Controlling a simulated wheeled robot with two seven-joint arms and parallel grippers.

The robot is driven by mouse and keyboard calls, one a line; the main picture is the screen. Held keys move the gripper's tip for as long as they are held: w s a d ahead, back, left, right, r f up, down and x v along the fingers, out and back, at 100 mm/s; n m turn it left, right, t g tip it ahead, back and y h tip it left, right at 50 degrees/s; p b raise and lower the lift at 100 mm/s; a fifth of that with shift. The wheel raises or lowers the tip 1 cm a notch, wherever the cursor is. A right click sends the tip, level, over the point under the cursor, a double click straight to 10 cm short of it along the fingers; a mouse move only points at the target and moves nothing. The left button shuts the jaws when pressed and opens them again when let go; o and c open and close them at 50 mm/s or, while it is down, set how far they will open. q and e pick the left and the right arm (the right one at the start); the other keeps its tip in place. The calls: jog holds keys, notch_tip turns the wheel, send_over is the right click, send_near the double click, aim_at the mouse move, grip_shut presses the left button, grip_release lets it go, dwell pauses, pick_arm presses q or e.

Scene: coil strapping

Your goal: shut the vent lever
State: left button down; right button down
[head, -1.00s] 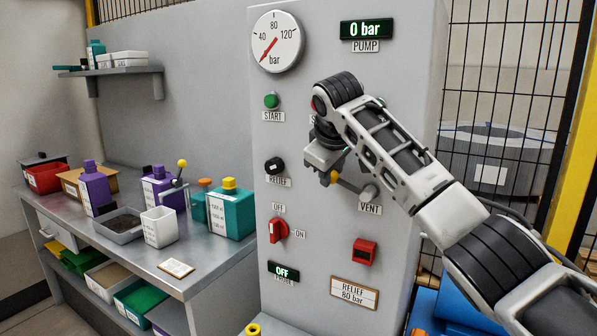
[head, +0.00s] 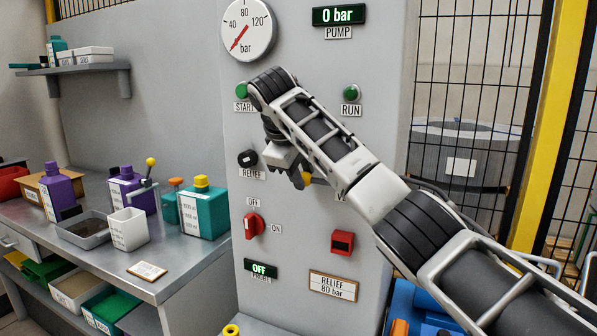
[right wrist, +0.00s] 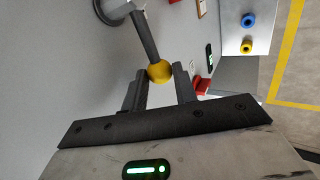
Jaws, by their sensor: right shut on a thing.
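The vent lever is a grey rod with a yellow ball knob (head: 307,178) on the front of the grey panel. In the head view my right arm hides its pivot and most of the VENT label. My right gripper (head: 297,178) is at the knob, its fingers partly covering it. In the right wrist view the knob (right wrist: 160,71) sits between the two dark fingertips (right wrist: 160,82), which are shut on it. The rod (right wrist: 145,38) runs from the knob to a round base on the panel. My left gripper is not in view.
On the panel are the pressure gauge (head: 249,29), RELIEF knob (head: 247,158), red OFF/ON switch (head: 254,225) and a red box (head: 343,241). The pump display (head: 338,15) reads 0 bar. A cluttered bench (head: 185,272) stands left; a mesh fence (head: 470,90) is right.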

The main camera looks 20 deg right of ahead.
jog(key=shift+f, duration=0.15)
jog(key=c, duration=1.4)
grip_release()
jog(key=b+v, duration=0.2)
jog(key=v, duration=1.4)
